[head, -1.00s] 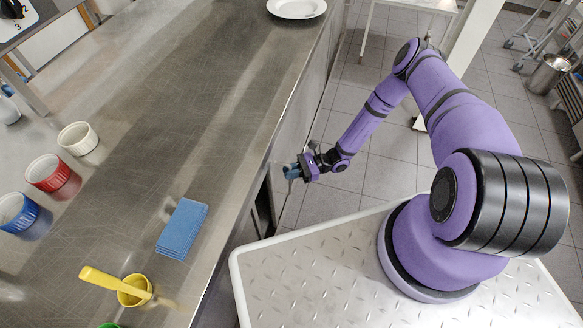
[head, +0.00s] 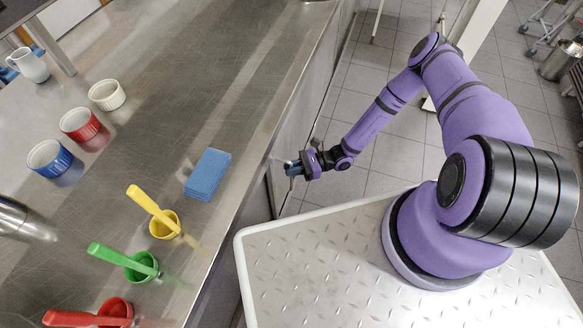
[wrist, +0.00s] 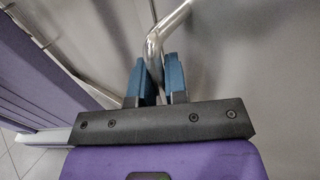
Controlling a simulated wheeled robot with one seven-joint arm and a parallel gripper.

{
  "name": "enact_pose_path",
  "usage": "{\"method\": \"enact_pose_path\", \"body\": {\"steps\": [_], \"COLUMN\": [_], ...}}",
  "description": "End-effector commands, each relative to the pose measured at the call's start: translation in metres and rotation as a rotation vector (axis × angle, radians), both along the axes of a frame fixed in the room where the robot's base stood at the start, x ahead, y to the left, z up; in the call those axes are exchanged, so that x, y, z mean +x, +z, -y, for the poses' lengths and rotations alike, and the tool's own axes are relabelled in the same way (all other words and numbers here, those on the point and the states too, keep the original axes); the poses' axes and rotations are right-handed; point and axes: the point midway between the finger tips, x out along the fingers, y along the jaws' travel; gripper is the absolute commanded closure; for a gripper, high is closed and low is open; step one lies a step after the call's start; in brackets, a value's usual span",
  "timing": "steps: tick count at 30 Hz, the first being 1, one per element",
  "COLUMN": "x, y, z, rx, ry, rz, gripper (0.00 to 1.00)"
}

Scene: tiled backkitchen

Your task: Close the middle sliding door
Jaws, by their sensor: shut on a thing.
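My gripper (head: 293,169) is low beside the front of the steel counter. In the wrist view, its two blue fingers (wrist: 156,80) are shut around a bent metal bar handle (wrist: 170,24). The handle stands out from a smooth grey door panel (wrist: 245,60) that fills the right of the wrist view. In the head view, the sliding door front (head: 305,105) shows only as a steep, narrow grey strip below the counter edge. A dark gap shows beside it near my gripper. The counter top hides most of the doors, so I cannot tell how wide the opening is.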

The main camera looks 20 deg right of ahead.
Motion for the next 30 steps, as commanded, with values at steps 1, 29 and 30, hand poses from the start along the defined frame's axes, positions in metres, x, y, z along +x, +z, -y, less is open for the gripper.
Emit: {"method": "enact_pose_path", "body": {"steps": [1,29,30], "x": [-0.006,-0.004,-0.004], "y": [-0.002,-0.001,-0.001], "z": [-0.002,0.066,0.072], "rx": [-0.001,-0.001,-0.001], "ry": [0.01,0.006,0.006], "rz": [-0.006,-0.003,-0.003], "gripper": [1.0,0.62,0.62]}}
